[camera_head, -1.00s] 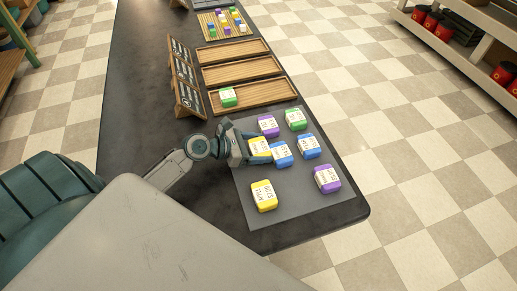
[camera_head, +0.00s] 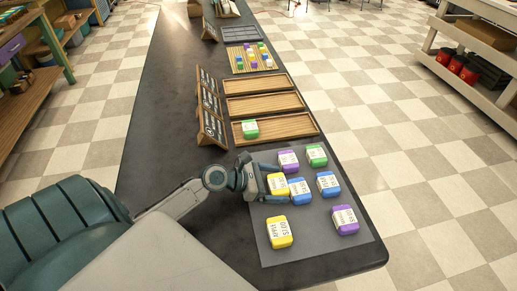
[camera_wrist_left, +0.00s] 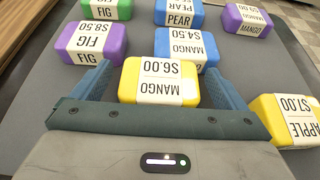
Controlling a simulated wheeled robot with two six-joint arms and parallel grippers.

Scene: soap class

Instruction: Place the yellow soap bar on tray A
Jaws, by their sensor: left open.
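A yellow soap bar (camera_head: 278,184) with a white label lies on the grey mat (camera_head: 312,222). In the left wrist view this yellow bar (camera_wrist_left: 160,82) reads MANGO $6.00. My left gripper (camera_head: 268,184) is open, low at the mat, with one finger on each side of that bar. A second yellow bar (camera_head: 279,232), labelled APPLE $7.00, lies nearer; it also shows in the left wrist view (camera_wrist_left: 290,120). Three wooden trays stand beyond the mat: near (camera_head: 290,126), middle (camera_head: 265,105), far (camera_head: 255,87). Which is tray A is unreadable here. My right gripper is out of view.
Purple (camera_head: 288,161), green (camera_head: 316,155) and blue (camera_head: 299,191) bars lie close around the gripped spot. A green bar (camera_head: 250,129) sits in the near tray. Dark sign boards (camera_head: 211,112) stand left of the trays. The middle and far trays are empty.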

